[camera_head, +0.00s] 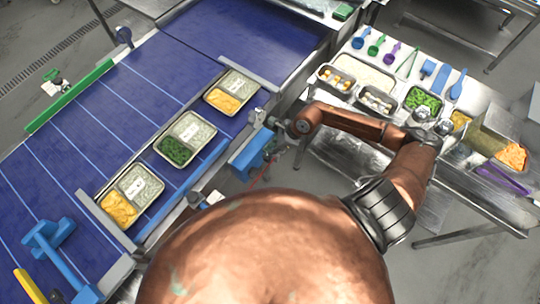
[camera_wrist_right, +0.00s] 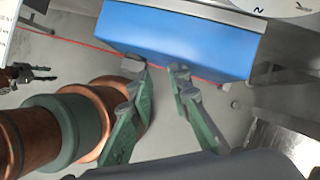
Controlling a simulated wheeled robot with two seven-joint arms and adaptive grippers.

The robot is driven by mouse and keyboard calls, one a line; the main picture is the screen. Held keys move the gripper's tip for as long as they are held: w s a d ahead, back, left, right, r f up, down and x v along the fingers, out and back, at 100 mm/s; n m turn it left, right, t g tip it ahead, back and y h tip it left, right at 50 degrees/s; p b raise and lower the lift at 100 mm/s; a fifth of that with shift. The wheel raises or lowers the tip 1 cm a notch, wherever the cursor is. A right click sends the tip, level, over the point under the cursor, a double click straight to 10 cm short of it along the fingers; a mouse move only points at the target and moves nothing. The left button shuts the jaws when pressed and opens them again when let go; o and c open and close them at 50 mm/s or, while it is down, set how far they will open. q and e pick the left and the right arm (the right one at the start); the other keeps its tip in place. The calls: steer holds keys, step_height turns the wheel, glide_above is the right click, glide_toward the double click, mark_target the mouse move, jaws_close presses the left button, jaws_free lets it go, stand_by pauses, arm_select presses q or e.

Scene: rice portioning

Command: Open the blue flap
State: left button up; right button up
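The blue flap (camera_head: 250,152) hangs at the near edge of the conveyor in the head view. In the right wrist view it is a wide blue panel (camera_wrist_right: 180,38) across the top. My right gripper (camera_head: 262,120) is beside the flap, above it in the head picture. In its wrist view, the right gripper's green fingers (camera_wrist_right: 158,72) are apart with nothing between them. Their tips are at the flap's lower edge; I cannot tell whether they touch. A small dark gripper, apparently my left one (camera_wrist_right: 38,73), shows at the left of the wrist view; its opening is unclear.
The blue conveyor (camera_head: 95,150) carries several two-part trays, including one with green food (camera_head: 175,152). A steel table (camera_head: 325,150) with food pans and coloured scoops stands at the right. Grey floor (camera_head: 300,185) shows between conveyor and table.

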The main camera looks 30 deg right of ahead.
mark_target(258, 158)
steer(key=shift+n+g+h, duration=0.3)
steer(key=shift+h, duration=0.5)
steer(key=f, duration=0.2)
steer(key=d+f, duration=0.1)
steer(key=f, duration=0.4)
steer(key=shift+w+d, duration=0.35)
steer(key=shift+x, duration=0.8)
steer(key=shift+c, duration=0.2)
jaws_close()
